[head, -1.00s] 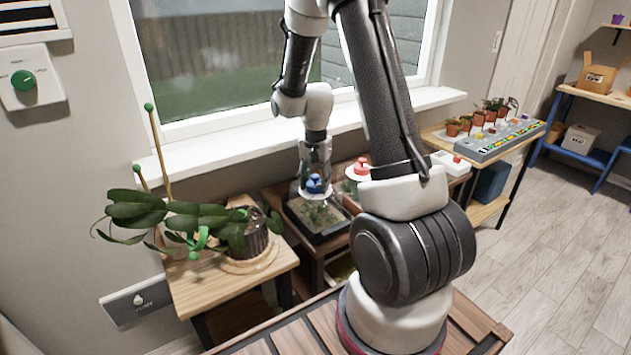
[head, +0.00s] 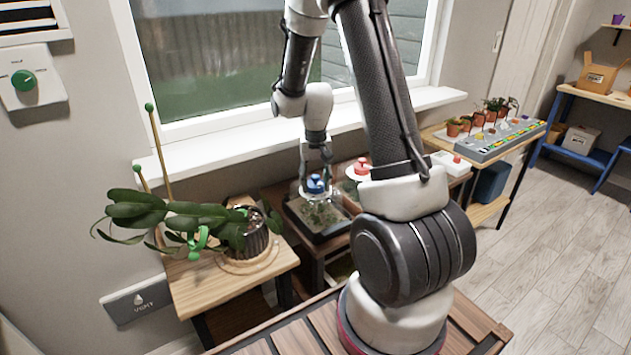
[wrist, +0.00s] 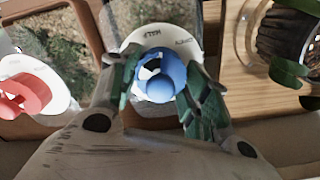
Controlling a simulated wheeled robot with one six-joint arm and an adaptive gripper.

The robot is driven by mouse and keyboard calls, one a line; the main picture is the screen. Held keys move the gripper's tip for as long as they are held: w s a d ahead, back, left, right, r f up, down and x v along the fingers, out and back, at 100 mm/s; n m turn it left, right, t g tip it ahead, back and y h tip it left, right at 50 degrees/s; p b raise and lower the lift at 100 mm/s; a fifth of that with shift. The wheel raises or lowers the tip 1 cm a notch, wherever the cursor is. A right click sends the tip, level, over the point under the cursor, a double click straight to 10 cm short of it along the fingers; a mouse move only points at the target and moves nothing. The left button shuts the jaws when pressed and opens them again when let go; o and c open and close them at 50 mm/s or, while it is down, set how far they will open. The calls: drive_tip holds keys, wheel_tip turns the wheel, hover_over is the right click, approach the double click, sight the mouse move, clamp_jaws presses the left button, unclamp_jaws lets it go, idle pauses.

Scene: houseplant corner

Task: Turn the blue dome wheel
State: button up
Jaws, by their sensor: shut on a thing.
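The blue dome wheel (head: 315,184) sits on top of a clear dome over a dark planted tray (head: 322,222). In the wrist view the blue wheel (wrist: 160,75) is in the middle, on a round white plate (wrist: 190,42) with dark lettering. My gripper (wrist: 158,88) is shut on the blue wheel, with one green-padded finger on each side. In the head view my gripper (head: 316,172) comes down on the wheel from above. The fingers hide parts of the wheel's sides.
A leafy plant in a dark pot (head: 257,236) stands on a wooden table to the left. The window is behind.

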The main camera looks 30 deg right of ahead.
drive_tip(key=shift+n, duration=0.9)
idle(0.5)
drive_tip(key=o, duration=1)
wheel_tip(320, 180, up, 12)
